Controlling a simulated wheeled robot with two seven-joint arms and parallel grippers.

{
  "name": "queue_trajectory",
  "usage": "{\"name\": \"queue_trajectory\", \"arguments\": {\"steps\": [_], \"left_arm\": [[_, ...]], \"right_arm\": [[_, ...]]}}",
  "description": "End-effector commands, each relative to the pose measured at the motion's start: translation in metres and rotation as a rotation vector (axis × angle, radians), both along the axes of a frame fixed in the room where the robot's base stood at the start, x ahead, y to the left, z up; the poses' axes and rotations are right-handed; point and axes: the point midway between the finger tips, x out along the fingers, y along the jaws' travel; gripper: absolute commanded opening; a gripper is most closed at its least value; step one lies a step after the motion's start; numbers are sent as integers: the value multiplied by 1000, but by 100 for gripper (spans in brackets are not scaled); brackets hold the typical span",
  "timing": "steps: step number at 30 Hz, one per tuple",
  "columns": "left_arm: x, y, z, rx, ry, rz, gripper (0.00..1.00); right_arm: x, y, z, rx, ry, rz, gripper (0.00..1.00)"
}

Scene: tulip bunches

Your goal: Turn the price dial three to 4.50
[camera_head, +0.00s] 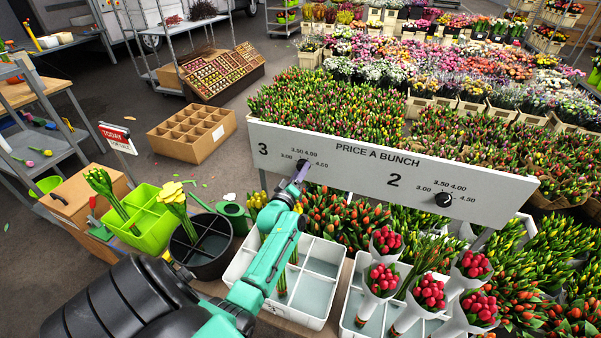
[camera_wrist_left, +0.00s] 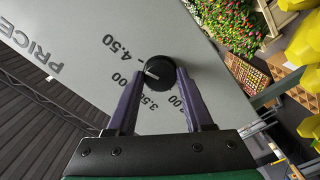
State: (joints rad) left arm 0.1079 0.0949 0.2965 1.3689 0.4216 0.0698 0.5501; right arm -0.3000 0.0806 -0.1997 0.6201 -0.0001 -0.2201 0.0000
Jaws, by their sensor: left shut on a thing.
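My left gripper (camera_wrist_left: 160,76) is shut on this dial, with one purple finger on each side. In the wrist view the pointer lies on the 4.00 and 4.50 side; its exact mark is hard to tell. In the head view the left gripper (camera_head: 302,174) reaches up to the dial and mostly hides it. My right gripper is not in view.
Another dial (camera_head: 443,200), numbered 2, is to the right on the same board. Below the board are white divided crates (camera_head: 318,318), wrapped red tulip bunches (camera_head: 428,292) and a black bucket (camera_head: 203,262). A green crate (camera_head: 150,222) stands left. Dense tulips (camera_head: 330,105) fill the space behind.

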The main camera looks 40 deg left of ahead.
Motion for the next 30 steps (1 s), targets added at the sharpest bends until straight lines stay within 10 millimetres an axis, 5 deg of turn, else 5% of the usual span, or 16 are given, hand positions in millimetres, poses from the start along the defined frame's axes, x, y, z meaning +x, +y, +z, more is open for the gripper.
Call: {"name": "queue_trajectory", "arguments": {"steps": [20,21,23,30], "left_arm": [[2,4,11,85,4,6,0],[2,4,11,84,4,6,55],[2,3,10,84,5,6,78],[1,2,6,78,14,3,82]], "right_arm": [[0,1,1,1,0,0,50],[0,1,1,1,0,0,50],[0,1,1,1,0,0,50],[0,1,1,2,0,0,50]]}}
